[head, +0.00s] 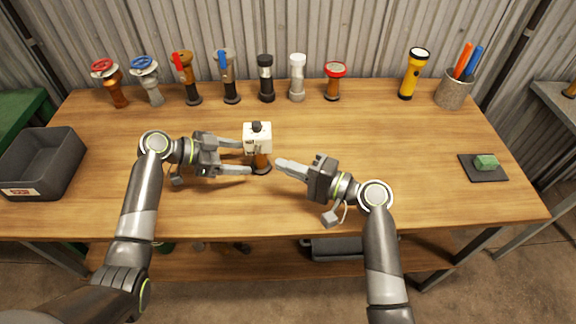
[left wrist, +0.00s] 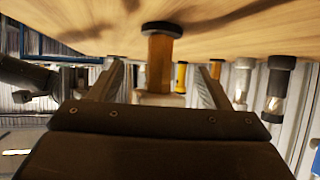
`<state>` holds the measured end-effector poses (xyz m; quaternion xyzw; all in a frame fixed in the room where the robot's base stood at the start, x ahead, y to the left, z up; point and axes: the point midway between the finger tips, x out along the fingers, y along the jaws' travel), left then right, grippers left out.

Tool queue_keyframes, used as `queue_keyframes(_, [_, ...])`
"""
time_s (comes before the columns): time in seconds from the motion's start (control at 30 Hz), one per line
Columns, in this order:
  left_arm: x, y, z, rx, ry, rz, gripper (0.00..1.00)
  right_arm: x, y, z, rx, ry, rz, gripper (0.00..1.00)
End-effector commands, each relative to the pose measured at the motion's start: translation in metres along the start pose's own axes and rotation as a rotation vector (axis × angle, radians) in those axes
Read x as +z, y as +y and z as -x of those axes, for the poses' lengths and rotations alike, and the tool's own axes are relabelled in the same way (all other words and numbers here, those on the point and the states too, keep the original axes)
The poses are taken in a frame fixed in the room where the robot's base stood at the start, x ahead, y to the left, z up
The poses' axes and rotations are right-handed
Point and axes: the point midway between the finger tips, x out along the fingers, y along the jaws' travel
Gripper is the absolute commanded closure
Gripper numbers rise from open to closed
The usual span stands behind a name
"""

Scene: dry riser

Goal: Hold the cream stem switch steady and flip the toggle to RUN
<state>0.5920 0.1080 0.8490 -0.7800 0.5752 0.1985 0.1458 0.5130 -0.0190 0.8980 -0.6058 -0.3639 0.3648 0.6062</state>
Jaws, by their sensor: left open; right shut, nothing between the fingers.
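The cream stem switch (head: 257,141) stands upright near the middle of the table, a cream box with a dark toggle (head: 256,126) on top. Its orange-brown stem (head: 261,161) rises from a dark round base. My left gripper (head: 246,157) is open, its fingers pointing right at the switch. In the left wrist view, which is upside down, the stem (left wrist: 160,64) shows between the two fingers, with a gap on each side. My right gripper (head: 279,164) is shut and empty, its tips just right of the stem and apart from it. The toggle's markings are too small to read.
Several valves and stem fittings (head: 232,78) stand in a row along the back. A yellow torch (head: 412,75) and a pen cup (head: 453,93) are at back right. A grey bin (head: 68,160) sits at left, a dark pad (head: 476,174) at right. The front table is clear.

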Motion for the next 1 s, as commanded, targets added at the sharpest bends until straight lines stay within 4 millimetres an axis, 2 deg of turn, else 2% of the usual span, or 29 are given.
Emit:
queue_keyframes(0.2, [-0.001, 0.0, -0.033, 0.002, 0.0, 0.001, 0.29, 0.0, 0.0, 0.0, 0.0, 0.0, 0.0, 1.0])
queue_keyframes(0.4, [0.0, 0.0, -0.051, 0.0, -0.001, 0.0, 0.29, 0.0, 0.0, 0.0, 0.0, 0.0, 0.0, 1.0])
queue_keyframes(0.83, [0.0, 0.0, -0.058, 0.0, -0.003, -0.001, 0.29, 0.0, 0.0, 0.0, 0.0, 0.0, 0.0, 1.0])
queue_keyframes(1.0, [0.0, 0.0, -0.058, 0.0, -0.002, -0.001, 0.5, 0.0, 0.0, 0.0, 0.0, 0.0, 0.0, 1.0])
